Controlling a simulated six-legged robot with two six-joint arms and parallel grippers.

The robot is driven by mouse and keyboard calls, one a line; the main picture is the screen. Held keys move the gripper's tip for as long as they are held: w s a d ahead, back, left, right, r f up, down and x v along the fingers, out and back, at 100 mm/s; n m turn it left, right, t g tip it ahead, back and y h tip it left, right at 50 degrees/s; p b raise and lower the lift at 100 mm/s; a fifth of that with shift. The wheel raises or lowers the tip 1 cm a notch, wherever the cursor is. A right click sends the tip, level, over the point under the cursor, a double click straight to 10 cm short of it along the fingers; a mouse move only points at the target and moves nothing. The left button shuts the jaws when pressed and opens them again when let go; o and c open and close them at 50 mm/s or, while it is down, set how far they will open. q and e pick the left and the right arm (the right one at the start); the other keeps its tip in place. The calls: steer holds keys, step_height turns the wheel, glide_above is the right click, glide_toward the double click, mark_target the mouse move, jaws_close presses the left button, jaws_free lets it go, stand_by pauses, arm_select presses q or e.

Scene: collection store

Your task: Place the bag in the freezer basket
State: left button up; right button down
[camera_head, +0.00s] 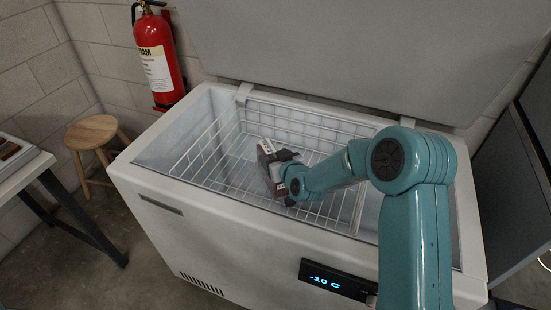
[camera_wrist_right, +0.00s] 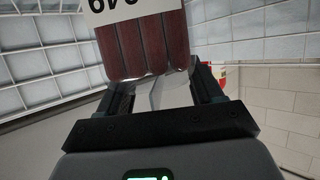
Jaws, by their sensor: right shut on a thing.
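The bag (camera_head: 266,151) has a white top and a dark reddish-brown body, and my right gripper (camera_head: 279,170) is shut on it. The bag is over or inside the white wire freezer basket (camera_head: 190,157); I cannot tell whether it touches the basket floor. In the right wrist view the bag (camera_wrist_right: 147,45) sits between the fingers of the right gripper (camera_wrist_right: 165,90), with a white label and dark numerals cut by the top edge. The basket wires (camera_wrist_right: 45,50) show behind it. My left gripper is not in view.
The chest freezer (camera_head: 215,235) stands open, its lid (camera_head: 350,55) raised at the back. Its front panel display (camera_head: 325,281) reads -10 C. A wooden stool (camera_head: 92,135), a table (camera_head: 22,165) and a red fire extinguisher (camera_head: 158,60) are at the left. Much of the basket looks empty.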

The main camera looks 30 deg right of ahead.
steer(key=shift+r, duration=0.1)
steer(key=shift+f, duration=0.2)
steer(key=shift+c, duration=0.8)
jaws_free()
steer(key=shift+r, duration=0.1)
steer(key=shift+r, duration=0.15)
steer(key=v, duration=0.7)
steer(key=shift+s, duration=0.25)
